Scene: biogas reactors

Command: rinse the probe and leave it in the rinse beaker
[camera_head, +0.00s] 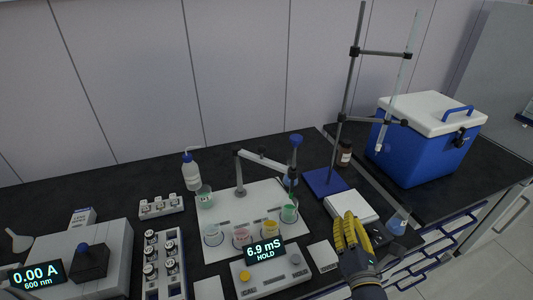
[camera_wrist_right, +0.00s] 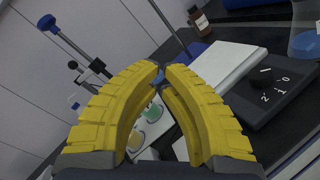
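The probe (camera_head: 295,147) has a blue cap and stands upright at the end of the grey holder arm (camera_head: 263,159); its lower end is hard to make out among the beakers. A green-filled beaker (camera_head: 289,213) is just below and in front of it. A clear beaker (camera_head: 213,234) stands at the left front of the white tray. I cannot tell which is the rinse beaker. My right gripper (camera_head: 347,218) is right of the tray, apart from the probe. In the right wrist view its yellow fingertips (camera_wrist_right: 163,69) meet with nothing between them. My left gripper is out of view.
Pink-toned (camera_head: 242,237) and yellow (camera_head: 270,229) beakers share the tray. A wash bottle (camera_head: 191,171) stands behind left. The meter (camera_head: 265,252) reads 6.9 mS HOLD. A stand (camera_head: 324,183), white-topped box (camera_head: 351,205), flask (camera_head: 397,222) and blue cooler (camera_head: 423,150) are right.

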